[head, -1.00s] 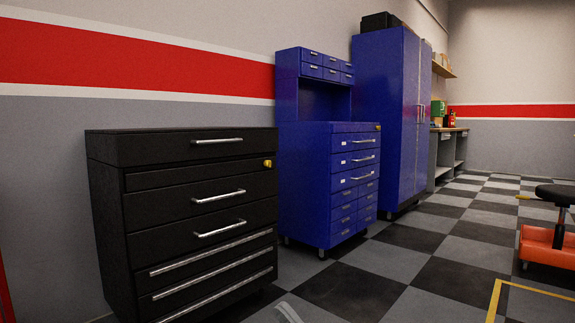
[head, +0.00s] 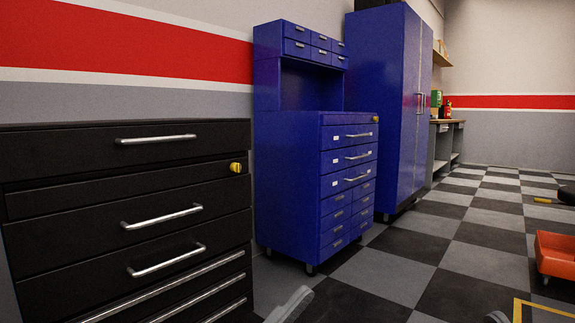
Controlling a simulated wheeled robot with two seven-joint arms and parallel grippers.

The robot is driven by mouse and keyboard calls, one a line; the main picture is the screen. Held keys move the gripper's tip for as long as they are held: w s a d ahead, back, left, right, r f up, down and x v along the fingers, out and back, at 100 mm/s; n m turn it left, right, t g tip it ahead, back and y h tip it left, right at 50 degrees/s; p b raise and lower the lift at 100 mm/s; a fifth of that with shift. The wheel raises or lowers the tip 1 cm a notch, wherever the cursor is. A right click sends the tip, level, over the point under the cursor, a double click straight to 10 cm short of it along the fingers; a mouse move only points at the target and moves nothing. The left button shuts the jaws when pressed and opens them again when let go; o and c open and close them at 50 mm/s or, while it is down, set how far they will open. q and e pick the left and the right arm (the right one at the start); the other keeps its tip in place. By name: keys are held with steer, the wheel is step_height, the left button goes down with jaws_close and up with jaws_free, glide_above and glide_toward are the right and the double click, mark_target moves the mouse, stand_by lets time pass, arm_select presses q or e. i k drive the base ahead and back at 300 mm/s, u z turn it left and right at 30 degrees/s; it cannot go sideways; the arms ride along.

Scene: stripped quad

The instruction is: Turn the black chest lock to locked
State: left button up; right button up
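The black chest (head: 120,220) stands at the left, close, with its left side cut off by the picture edge. Its yellow lock (head: 236,167) sits at the upper right of the front, just below the top drawer. The lock is small, and I cannot tell whether it is turned to locked. The chest's drawers look shut. Neither of my grippers can be made out. A pale grey part (head: 291,305) at the bottom edge looks like a piece of my own arm, clear of the chest in the picture.
A blue drawer cabinet (head: 290,190) with its own yellow knob (head: 375,119) stands right of the chest. A tall blue cabinet (head: 385,110) is behind it. An orange stool base (head: 556,262) is at the right. The checkered floor (head: 400,270) between is clear.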

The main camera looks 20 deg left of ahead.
mark_target(236, 168)
steer(key=u, duration=0.25)
steer(key=i, duration=1.05)
steer(key=u, duration=0.95)
steer(key=i, duration=0.4)
steer(key=u, duration=0.35)
